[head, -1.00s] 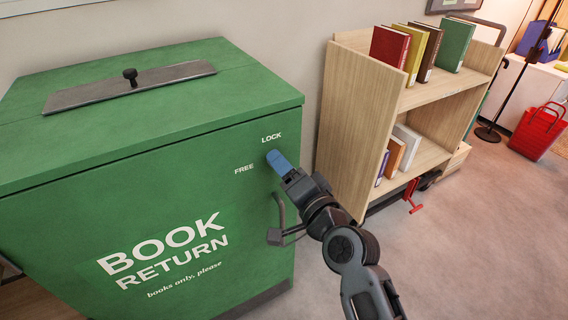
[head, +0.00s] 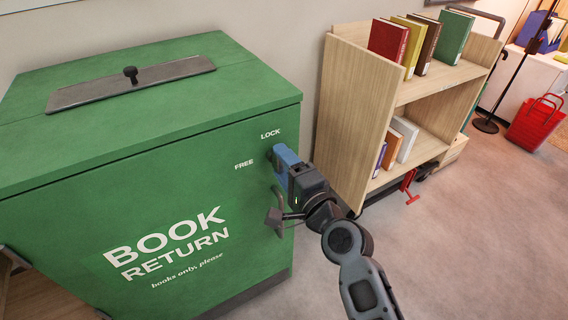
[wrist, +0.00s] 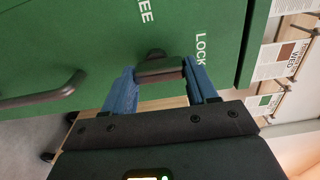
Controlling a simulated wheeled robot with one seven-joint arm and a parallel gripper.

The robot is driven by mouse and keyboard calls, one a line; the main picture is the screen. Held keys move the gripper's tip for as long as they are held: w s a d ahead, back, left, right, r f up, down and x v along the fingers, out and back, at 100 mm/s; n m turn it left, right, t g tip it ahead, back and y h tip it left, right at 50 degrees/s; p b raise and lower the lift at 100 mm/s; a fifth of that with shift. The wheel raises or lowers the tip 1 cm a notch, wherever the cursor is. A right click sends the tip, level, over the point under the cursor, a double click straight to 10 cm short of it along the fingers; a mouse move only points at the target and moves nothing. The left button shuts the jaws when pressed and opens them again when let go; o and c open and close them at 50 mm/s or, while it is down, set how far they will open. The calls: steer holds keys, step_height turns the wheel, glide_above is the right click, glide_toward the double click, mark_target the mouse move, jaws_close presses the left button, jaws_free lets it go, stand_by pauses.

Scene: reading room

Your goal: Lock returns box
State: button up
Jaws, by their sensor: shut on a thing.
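The green returns box (head: 110,190) stands at the left in the head view, with LOCK and FREE printed on its front near the right edge. My gripper (head: 281,157) is at those words, its blue fingers against the front. In the wrist view my gripper (wrist: 161,80) has one finger at each end of a dark latch knob (wrist: 158,67) and is shut on it. The knob sits beside the printed LOCK, with FREE farther off. In the head view the fingers hide the knob, so its exact setting is unclear.
A dark bar handle (head: 279,203) sticks out just below the gripper; it also shows in the wrist view (wrist: 45,92). A wooden book cart (head: 345,115) stands close to the right. A red basket (head: 537,122) is farther back. The floor at front right is clear.

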steer(key=shift+w+r, duration=0.15)
steer(key=o, duration=1.1)
steer(key=shift+c, duration=0.2)
steer(key=v, duration=0.8)
steer(key=s+d+f+n+h+p, duration=0.2)
steer(key=s+d+h, duration=0.2)
steer(key=s+d, duration=0.45)
steer(key=s+d+f+n+h+p, duration=0.1)
steer(key=s+d+f+h+p, duration=0.3)
steer(key=s, duration=0.8)
steer(key=s+d+r+n+h+p, duration=0.1)
steer(key=s+d+r+n, duration=0.3)
steer(key=s+r, duration=0.4)
steer(key=s+d+r+n+h, duration=0.1)
steer(key=s+d+r+n, duration=0.3)
steer(key=s+r, duration=0.4)
steer(key=s, duration=0.3)
steer(key=shift+s+p, duration=0.35)
